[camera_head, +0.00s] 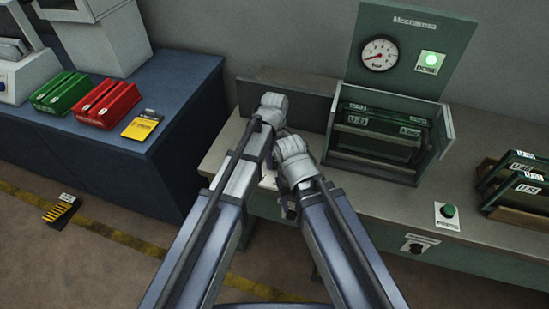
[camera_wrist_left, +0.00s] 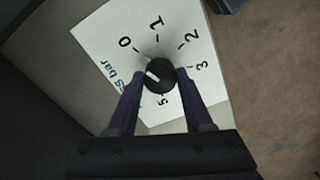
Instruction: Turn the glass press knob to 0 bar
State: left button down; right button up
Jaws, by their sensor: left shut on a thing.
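The knob (camera_wrist_left: 160,75) is small, round and black, with a white pointer mark, on a white dial plate (camera_wrist_left: 105,35) in the left wrist view. The numbers 0, 1, 2, 3 and 5 can be read, and the plate's lettering ends in "bar". The white mark points left and slightly up, roughly toward the 0 side. My left gripper (camera_wrist_left: 160,82) has its two dark fingers shut on the knob, one on each side. In the head view my left gripper (camera_head: 289,209) is mostly hidden by my arms near the bench's front edge.
A round gauge (camera_head: 380,54) and a lit green lamp (camera_head: 431,60) are on the green back panel. Framed plates stand in a green rack (camera_head: 338,158). A green button (camera_head: 449,211) and another black knob (camera_head: 414,247) are at right. Red (camera_head: 107,102) and green (camera_head: 61,92) boxes lie left.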

aim_at(275, 161)
dwell(0.4)
pick_arm(q)
jog(key=shift+c, duration=1.5)
grip_release()
jog(key=shift+r, duration=0.1)
notch_tip(275, 161, up, 8)
jog(key=p, duration=0.8)
jog(key=shift+f, duration=0.2)
